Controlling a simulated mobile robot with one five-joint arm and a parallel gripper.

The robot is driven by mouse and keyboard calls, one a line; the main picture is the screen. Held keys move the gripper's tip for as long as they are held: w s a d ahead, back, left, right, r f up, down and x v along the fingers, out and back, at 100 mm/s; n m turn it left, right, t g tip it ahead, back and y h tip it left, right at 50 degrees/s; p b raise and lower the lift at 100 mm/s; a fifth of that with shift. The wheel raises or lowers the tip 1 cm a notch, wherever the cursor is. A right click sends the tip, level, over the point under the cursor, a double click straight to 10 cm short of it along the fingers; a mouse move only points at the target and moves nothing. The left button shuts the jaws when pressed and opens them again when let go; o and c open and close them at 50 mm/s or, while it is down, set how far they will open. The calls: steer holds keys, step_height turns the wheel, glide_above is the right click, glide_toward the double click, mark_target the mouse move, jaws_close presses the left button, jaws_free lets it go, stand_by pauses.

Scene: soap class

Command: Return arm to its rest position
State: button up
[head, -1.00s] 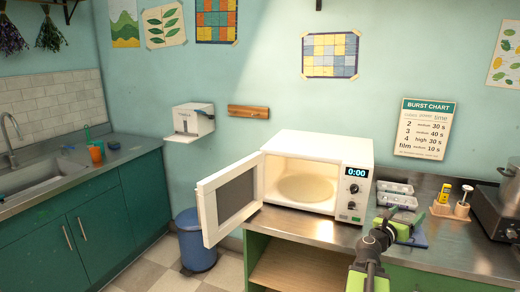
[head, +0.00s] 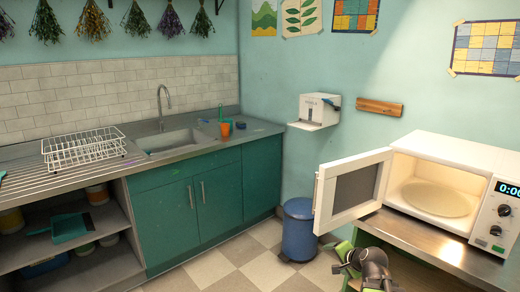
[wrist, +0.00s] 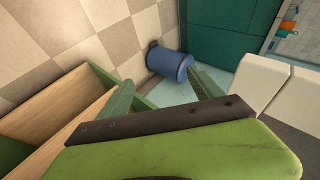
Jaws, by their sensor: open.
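My arm shows at the bottom right of the head view. My gripper (head: 342,262) is at the front left end of the steel counter, below the open microwave door. In the wrist view its two green fingers stand apart, with nothing between them (wrist: 165,88). The white microwave (head: 444,185) stands on the counter with its door (head: 352,190) swung open to the left. Its inside holds only the round plate (head: 436,199). The right part of the microwave is cut off by the frame.
A blue bin (head: 299,232) stands on the checkered floor (head: 232,262) left of the counter. A green cabinet (head: 205,208) with a sink (head: 180,140) is along the back wall. A dish rack (head: 82,148) sits at left. The floor in front of the cabinet is clear.

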steer(key=s+a+f+n+g+h+b, duration=0.25)
steer(key=s+a+f+n+g, duration=0.65)
steer(key=s+a+f+n, duration=0.45)
step_height(320, 180, up, 21)
steer(key=s+m+p, duration=0.1)
steer(key=m+p, duration=0.1)
steer(key=p, duration=1.7)
steer(key=shift+s+d+r+y, duration=0.2)
steer(key=shift+s+d+y, duration=0.15)
steer(key=shift+d, duration=0.1)
